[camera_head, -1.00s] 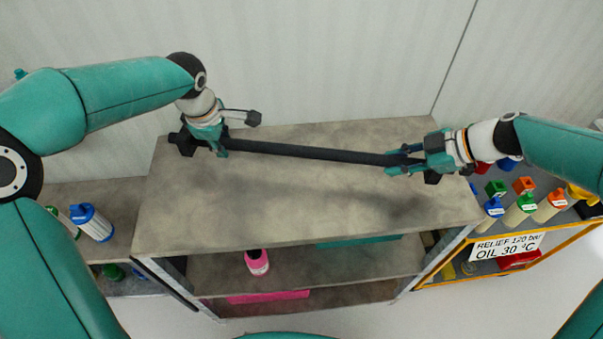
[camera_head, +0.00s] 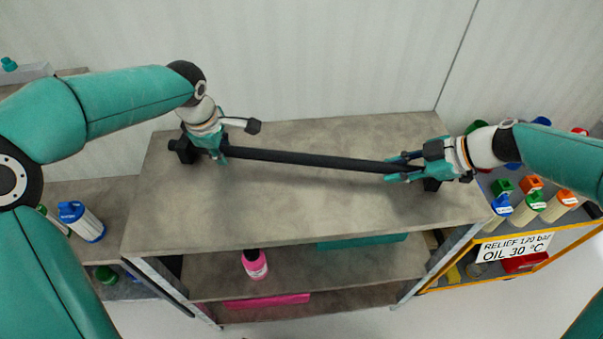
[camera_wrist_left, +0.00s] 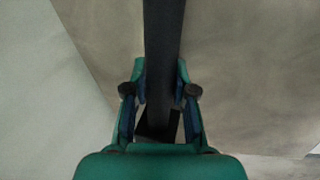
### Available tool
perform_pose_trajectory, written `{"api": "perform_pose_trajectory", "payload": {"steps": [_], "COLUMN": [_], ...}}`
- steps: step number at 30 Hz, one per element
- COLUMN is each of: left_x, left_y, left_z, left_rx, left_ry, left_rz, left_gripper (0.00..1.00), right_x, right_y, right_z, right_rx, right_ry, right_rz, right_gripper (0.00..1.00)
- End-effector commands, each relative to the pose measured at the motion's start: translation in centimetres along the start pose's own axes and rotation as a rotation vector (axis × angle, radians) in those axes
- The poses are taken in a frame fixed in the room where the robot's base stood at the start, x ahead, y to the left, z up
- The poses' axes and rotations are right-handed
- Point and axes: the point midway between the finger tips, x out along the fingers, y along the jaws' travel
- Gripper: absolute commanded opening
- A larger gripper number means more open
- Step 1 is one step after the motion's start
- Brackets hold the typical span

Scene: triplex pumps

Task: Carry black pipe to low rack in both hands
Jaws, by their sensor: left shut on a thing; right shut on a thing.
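The black pipe (camera_head: 305,158) is a long straight dark bar lying almost level across the picture, over the grey top of a shelf rack (camera_head: 285,210). My left gripper (camera_head: 222,153) is shut on its left end part. My right gripper (camera_head: 395,170) is shut on its right end part. In the left wrist view the pipe (camera_wrist_left: 163,45) runs between the fingers of my left gripper (camera_wrist_left: 161,95). Dark blocks show by both grippers; I cannot tell whether they belong to the pipe. Whether the pipe touches the top is unclear.
Lower shelves hold a pink bottle (camera_head: 255,263), a pink flat item (camera_head: 267,301) and a teal item (camera_head: 362,241). A lower shelf at left holds a blue-capped container (camera_head: 82,220). At right, a yellow-edged rack with a sign (camera_head: 513,247) holds several colour-capped containers. The wall is close behind.

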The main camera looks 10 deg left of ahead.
Motion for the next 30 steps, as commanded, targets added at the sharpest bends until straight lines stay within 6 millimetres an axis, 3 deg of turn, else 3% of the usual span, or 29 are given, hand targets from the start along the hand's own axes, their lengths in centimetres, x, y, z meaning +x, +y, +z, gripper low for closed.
{"api": "perform_pose_trajectory", "payload": {"steps": [2, 3, 8, 20, 30], "left_x": [0.7, 0.8, 0.5, -0.1, -5.9], "left_y": [-0.1, -0.2, -0.1, -0.1, -0.2], "left_z": [-0.1, 0.0, 0.0, 0.0, 0.0], "left_rx": [-0.001, -0.001, 0.000, 0.000, -0.001], "left_ry": [0.000, 0.000, 0.000, 0.000, -0.001], "left_rz": [0.003, 0.001, 0.000, 0.002, 0.005], "left_gripper": [0.00, 0.27, 0.51, 0.51, 0.51], "right_x": [0.5, 0.5, 0.4, 0.4, 0.4], "right_y": [-0.1, -0.2, -0.1, -0.1, -0.1], "right_z": [0.5, 0.6, 0.4, 0.4, 0.4], "right_rx": [-0.001, 0.000, 0.000, 0.000, 0.000], "right_ry": [0.000, -0.001, 0.000, 0.000, 0.000], "right_rz": [0.002, 0.001, 0.000, 0.000, 0.000], "right_gripper": [0.00, 0.28, 0.51, 0.51, 0.51]}}
